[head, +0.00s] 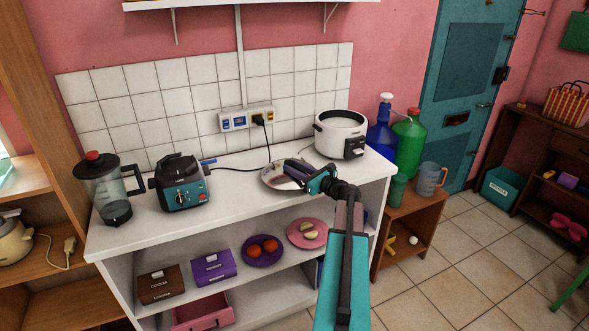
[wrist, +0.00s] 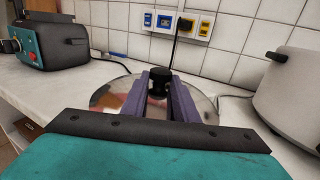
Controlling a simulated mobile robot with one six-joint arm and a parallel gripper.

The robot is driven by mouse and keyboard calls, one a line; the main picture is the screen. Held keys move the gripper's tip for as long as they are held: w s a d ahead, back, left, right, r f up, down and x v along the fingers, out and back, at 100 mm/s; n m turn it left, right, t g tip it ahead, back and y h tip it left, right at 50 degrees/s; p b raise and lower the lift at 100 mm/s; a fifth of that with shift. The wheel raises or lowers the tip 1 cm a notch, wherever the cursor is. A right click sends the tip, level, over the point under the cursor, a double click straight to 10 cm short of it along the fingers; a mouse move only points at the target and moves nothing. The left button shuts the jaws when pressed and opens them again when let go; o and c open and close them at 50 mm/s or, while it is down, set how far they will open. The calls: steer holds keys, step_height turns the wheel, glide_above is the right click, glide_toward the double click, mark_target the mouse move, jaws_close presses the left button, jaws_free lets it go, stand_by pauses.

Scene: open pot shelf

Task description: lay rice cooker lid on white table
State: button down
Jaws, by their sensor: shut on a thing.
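The rice cooker lid (head: 277,178) is a round, shiny disc low over the white table (head: 231,169), left of the rice cooker (head: 341,134). My gripper (head: 297,172) is shut on the lid's knob from the front right. In the wrist view the purple fingers (wrist: 160,97) close on the black knob (wrist: 160,80), and the lid (wrist: 110,95) spreads out flat behind and beside them. The lid looks level. I cannot tell whether its rim touches the table.
A dark cord runs from the wall socket (head: 246,119) behind the lid.

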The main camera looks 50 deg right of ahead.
steer(key=c, duration=1.4)
jaws_free()
steer(key=shift+r, duration=0.1)
steer(key=s+b, duration=0.2)
steer(key=s, duration=1)
